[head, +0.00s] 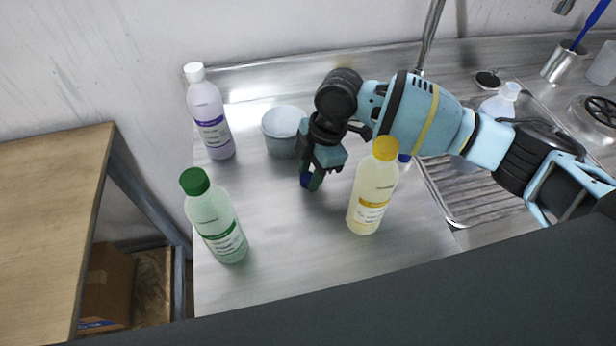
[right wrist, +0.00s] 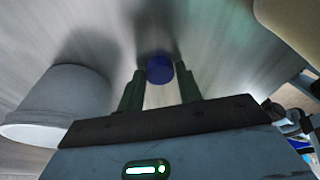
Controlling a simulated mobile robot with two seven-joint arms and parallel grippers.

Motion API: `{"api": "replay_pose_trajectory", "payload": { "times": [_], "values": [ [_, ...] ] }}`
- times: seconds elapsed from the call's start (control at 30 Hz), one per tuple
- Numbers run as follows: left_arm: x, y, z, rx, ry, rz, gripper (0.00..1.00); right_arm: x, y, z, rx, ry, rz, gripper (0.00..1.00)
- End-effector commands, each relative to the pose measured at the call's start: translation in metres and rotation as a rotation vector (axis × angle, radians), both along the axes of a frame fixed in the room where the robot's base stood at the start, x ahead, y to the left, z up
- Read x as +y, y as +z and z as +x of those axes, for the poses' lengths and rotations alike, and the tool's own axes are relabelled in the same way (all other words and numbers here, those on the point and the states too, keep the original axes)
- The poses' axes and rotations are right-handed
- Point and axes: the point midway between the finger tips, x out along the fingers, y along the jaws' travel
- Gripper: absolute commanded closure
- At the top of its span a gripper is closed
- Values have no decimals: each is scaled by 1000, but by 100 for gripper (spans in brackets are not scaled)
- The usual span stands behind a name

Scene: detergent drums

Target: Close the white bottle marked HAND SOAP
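A whitish bottle (head: 499,104) stands on the sink side at the right in the head view, partly hidden behind my right arm. Its top looks white and narrow, and I cannot read its label. A round blue cap (right wrist: 160,68) sits between the two green fingertips of my right gripper (right wrist: 160,82) and fills the gap between them. In the head view the cap (head: 305,181) shows at the tips of my right gripper (head: 311,181), low over the steel counter. My left gripper is not in view.
A grey tub (head: 281,130) stands just left of my right gripper. A yellow-capped bottle (head: 372,190) stands close at its right. A purple-label bottle (head: 208,112) and a green bottle (head: 215,217) stand farther left. The front middle of the counter (head: 290,270) is clear.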

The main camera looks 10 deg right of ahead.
Motion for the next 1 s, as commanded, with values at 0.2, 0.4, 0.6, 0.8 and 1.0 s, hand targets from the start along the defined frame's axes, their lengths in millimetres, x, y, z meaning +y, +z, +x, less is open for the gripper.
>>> {"api": "replay_pose_trajectory", "payload": {
  "times": [0.2,0.4,0.6,0.8,1.0],
  "values": [
    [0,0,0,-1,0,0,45,0,0,0,0,0,0,91],
    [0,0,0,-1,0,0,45,0,0,0,0,0,0,91],
    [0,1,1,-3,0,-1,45,0,14,1,-3,0,2,91],
    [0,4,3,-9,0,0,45,0,50,1,-5,1,2,91],
    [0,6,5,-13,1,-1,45,1,84,1,-4,2,2,91]
  ]
}}
